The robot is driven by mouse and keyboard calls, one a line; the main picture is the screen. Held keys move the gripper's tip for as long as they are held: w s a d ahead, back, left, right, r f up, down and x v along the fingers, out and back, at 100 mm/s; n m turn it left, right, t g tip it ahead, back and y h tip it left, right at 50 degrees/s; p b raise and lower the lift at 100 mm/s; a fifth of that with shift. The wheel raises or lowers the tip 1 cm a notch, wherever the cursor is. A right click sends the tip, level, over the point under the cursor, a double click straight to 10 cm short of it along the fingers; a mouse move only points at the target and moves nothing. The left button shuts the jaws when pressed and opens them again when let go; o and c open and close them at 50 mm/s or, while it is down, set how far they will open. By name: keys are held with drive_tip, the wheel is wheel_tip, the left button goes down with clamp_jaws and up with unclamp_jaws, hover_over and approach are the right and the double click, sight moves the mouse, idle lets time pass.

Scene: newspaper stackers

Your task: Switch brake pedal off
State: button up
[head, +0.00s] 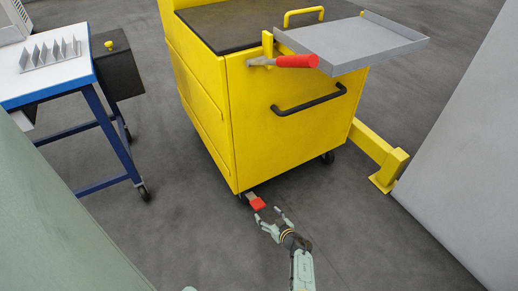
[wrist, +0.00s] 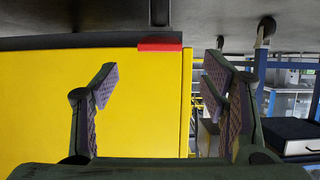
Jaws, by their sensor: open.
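The brake pedal (head: 257,204) is a small red pad on a short grey arm. It sticks out low at the near bottom corner of the yellow cart (head: 285,120), close to the floor. My gripper (head: 267,214) is open and empty just in front of the pedal, low over the floor. In the wrist view, which shows the scene upside down, the red pedal (wrist: 160,45) lies between and beyond the two spread fingertips of my gripper (wrist: 163,68). The fingers look apart from the pedal. I cannot tell the pedal's exact tilt.
The cart has a black handle (head: 308,104), a red-gripped lever (head: 297,61) and a grey side tray (head: 352,42) jutting right. A yellow floor post (head: 390,170) stands at right. A blue-legged table (head: 45,75) stands at left. The floor before the cart is clear.

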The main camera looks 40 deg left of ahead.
sight(260, 206)
drive_tip(key=b+x, duration=0.5)
drive_tip(key=x, duration=0.2)
drive_tip(key=shift+w+a+f, duration=0.15)
drive_tip(key=shift+a+f, duration=0.05)
drive_tip(key=shift+f, duration=0.1)
drive_tip(key=shift+w+a+b, duration=0.3)
drive_tip(key=shift+a+b, duration=0.2)
drive_tip(key=shift+a, duration=0.15)
clamp_jaws()
